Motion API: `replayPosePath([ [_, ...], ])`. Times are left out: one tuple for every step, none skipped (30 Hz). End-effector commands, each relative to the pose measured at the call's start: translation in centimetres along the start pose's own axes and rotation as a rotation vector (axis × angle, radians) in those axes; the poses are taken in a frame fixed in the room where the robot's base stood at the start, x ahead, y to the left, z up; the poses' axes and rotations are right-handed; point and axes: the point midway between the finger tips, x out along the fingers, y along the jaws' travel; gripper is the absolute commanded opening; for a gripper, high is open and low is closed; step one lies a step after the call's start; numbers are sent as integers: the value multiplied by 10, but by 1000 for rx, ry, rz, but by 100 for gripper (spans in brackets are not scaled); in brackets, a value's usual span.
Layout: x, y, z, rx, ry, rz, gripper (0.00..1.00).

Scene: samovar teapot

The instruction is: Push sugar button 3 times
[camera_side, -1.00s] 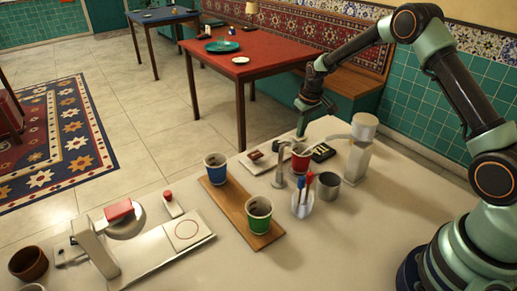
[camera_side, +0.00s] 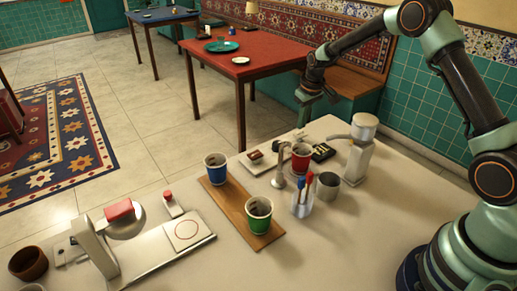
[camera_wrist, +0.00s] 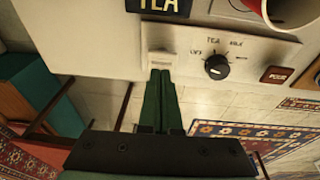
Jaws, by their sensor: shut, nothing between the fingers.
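The sugar button looks to be the small pale block (camera_wrist: 162,57) on the light panel (camera_wrist: 225,40) in the wrist view; its lettering is too small to read. My gripper (camera_wrist: 161,73) is shut and empty, with its green fingertips just below and in line with that block. I cannot tell from the wrist view whether they touch it. In the side view my gripper (camera_side: 304,124) hangs just above the far edge of the panel, and the button itself cannot be made out there.
Beside the button are a black knob (camera_wrist: 217,67) and a dark red pour button (camera_wrist: 277,75). A red cup (camera_side: 301,155) stands close in front of my gripper. A metal dispenser (camera_side: 360,150) is to the right. Blue (camera_side: 215,168) and green cups (camera_side: 259,214) stand nearer.

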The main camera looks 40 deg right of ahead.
Motion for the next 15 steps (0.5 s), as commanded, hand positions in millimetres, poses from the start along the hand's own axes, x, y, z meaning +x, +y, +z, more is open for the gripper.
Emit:
replayPosePath([
  [0,0,0,0,0,0,0],
  [0,0,0,0,0,0,0],
  [0,0,0,0,0,0,0],
  [0,0,0,0,0,0,0],
  [0,0,0,0,0,0,0],
  [1,0,0,0,0,0,0],
  [2,0,0,0,0,0,0],
  [3,0,0,0,0,0,0],
  [4,0,1,0,0,0,0],
  [5,0,1,0,0,0,0],
  [6,0,1,0,0,0,0],
  [7,0,1,0,0,0,0],
  [8,0,1,0,0,0,0],
  [9,0,2,0,0,0,0],
  [10,0,2,0,-1,0,0],
])
